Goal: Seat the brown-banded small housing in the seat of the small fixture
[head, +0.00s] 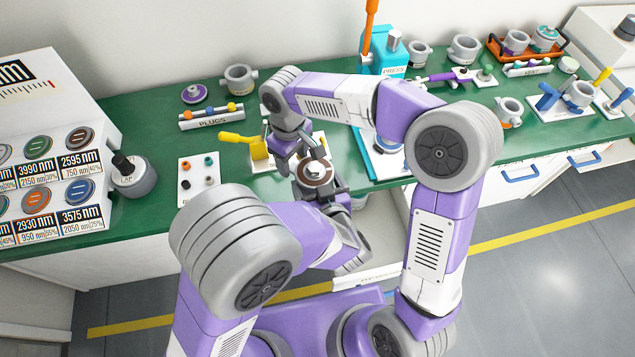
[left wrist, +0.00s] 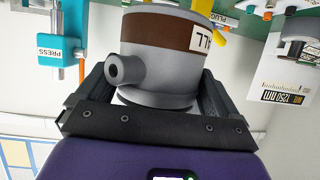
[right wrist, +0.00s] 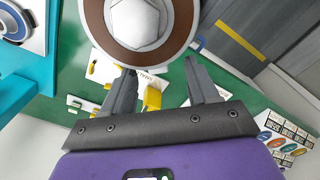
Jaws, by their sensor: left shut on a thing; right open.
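The brown-banded small housing (head: 314,172) is a grey cylinder with a brown band and a side stub. In the left wrist view the housing (left wrist: 165,40) sits between the fingers of my left gripper (head: 322,186), which is shut on it. It is held in the air in front of the bench. My right gripper (head: 300,152) is open, close above the housing. The right wrist view shows the housing's brown-ringed top (right wrist: 140,22) just beyond the open fingers. A small fixture with a yellow clamp (head: 257,148) stands on the bench left of the grippers. Its seat is hidden or unclear.
The blue press (head: 384,52) stands behind my right arm. A plug tray (head: 212,117), a plate of small plugs (head: 198,180) and a grey capped pot (head: 133,176) lie to the left. An open drawer (head: 380,235) is below the bench edge.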

